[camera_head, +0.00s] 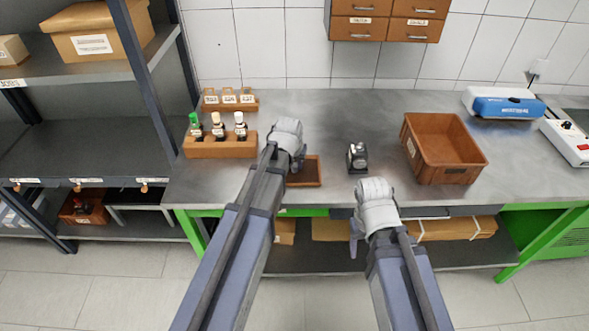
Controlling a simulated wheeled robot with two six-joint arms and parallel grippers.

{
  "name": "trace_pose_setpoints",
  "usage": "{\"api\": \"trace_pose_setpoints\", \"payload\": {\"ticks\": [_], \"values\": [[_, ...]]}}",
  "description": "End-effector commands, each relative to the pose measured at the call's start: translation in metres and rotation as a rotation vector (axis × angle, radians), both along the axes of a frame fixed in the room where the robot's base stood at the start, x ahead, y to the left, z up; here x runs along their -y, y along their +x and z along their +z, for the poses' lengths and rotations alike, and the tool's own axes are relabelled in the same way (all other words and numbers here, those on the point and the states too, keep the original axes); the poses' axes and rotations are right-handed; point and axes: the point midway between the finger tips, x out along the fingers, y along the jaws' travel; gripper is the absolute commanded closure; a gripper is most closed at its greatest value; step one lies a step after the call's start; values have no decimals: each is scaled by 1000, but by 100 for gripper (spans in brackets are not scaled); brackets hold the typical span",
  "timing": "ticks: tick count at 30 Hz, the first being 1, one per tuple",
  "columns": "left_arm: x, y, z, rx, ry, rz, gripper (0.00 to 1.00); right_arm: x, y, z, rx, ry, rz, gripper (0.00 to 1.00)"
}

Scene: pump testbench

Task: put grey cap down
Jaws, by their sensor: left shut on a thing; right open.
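My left gripper (298,160) is over the small brown tray (308,181) on the metal bench. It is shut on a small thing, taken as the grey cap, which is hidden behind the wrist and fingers. I cannot tell whether the cap touches the tray. A small dark pump-like device (357,158) stands upright on the bench to the right of the tray. My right gripper (355,240) is open and empty, at the front edge of the bench, below the device in the picture.
A wooden rack (220,147) with several bottles stands left of my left gripper. A smaller labelled rack (230,104) is behind it. A brown bin (445,175) stands to the right. A blue-and-white device (507,106) is at the back right. The bench between device and bin is clear.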

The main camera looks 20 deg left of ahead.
Motion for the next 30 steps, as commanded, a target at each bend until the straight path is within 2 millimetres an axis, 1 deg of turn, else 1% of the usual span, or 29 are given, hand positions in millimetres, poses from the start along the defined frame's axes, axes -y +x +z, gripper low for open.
{"api": "trace_pose_setpoints", "payload": {"ticks": [7, 11, 12, 19, 20, 30], "values": [[0, 0, 0, 0, 0, 0, 100, 0, 0, 0, 0, 0, 0, 40], [0, 0, -4, 0, 0, 0, 100, 0, 0, -4, 0, 0, 0, 40], [0, 0, -3, 0, 0, 0, 69, 0, 0, -4, 0, 0, 0, 40], [0, 0, -3, 0, 0, 0, 43, 0, 0, -3, 0, 0, 0, 40], [0, 0, -3, 0, 0, 0, 41, 0, 0, -3, 0, 0, 0, 40], [0, 0, 0, 0, 0, 0, 41, 0, 0, 0, 0, 0, 0, 40]]}}
